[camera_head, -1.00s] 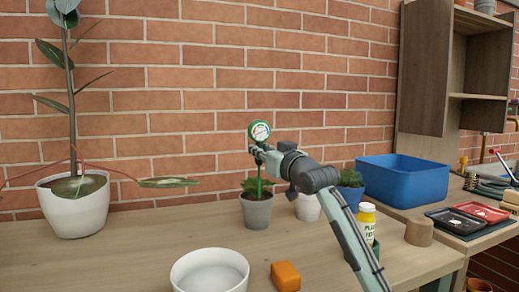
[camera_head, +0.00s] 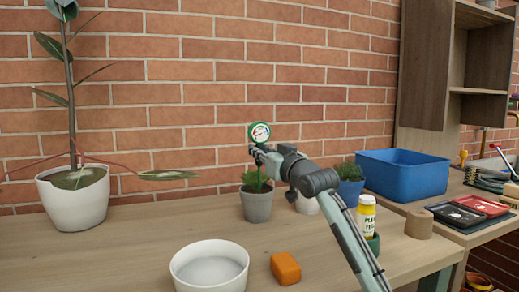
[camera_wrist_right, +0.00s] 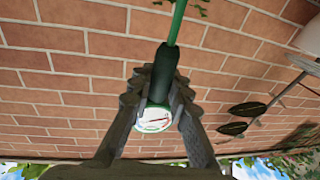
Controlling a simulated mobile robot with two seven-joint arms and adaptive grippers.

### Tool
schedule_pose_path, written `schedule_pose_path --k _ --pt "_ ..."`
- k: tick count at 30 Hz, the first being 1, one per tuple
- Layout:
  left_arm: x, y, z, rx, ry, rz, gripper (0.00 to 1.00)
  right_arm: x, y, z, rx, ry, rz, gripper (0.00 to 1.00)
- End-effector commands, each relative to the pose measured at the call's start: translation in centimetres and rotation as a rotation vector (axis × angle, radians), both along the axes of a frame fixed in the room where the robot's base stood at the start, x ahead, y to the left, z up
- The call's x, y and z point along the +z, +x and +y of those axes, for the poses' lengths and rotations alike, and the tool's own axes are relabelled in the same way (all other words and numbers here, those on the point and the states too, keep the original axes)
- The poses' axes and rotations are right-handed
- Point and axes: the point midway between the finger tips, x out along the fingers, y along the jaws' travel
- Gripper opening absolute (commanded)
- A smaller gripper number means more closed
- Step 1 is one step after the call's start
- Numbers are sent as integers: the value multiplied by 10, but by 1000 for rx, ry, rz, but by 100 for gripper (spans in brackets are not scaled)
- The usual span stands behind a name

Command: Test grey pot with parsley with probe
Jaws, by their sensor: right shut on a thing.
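The grey pot with parsley (camera_head: 257,206) stands upright on the wooden table near the wall, in the middle of the head view. The green probe (camera_head: 259,133) has a round white dial at its top and is upright above this pot. Its stem runs down into the leaves, where the tip is hidden; I cannot tell whether it touches soil. My right gripper (camera_head: 258,153) is shut on the probe just below the dial. In the right wrist view the fingers (camera_wrist_right: 160,95) close around the probe's dark neck (camera_wrist_right: 164,70). My left gripper is not in view.
A white pot (camera_head: 306,205) and a blue pot with a plant (camera_head: 349,192) stand to the right, partly behind my arm. A yellow bottle (camera_head: 366,215), a blue bin (camera_head: 405,177), a white bowl (camera_head: 209,270) and an orange block (camera_head: 286,268) are around.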

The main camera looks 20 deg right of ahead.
Motion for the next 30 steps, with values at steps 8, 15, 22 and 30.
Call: schedule_pose_path --k 8,15,22,30 --pt "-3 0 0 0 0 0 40 -9 0 0 0 0 0 0" --pt "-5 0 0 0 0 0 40 -16 0 0 0 -1 0 0" --pt "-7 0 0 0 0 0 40 -22 0 0 0 0 0 0" --pt "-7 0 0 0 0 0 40 -22 0 0 0 0 0 0"
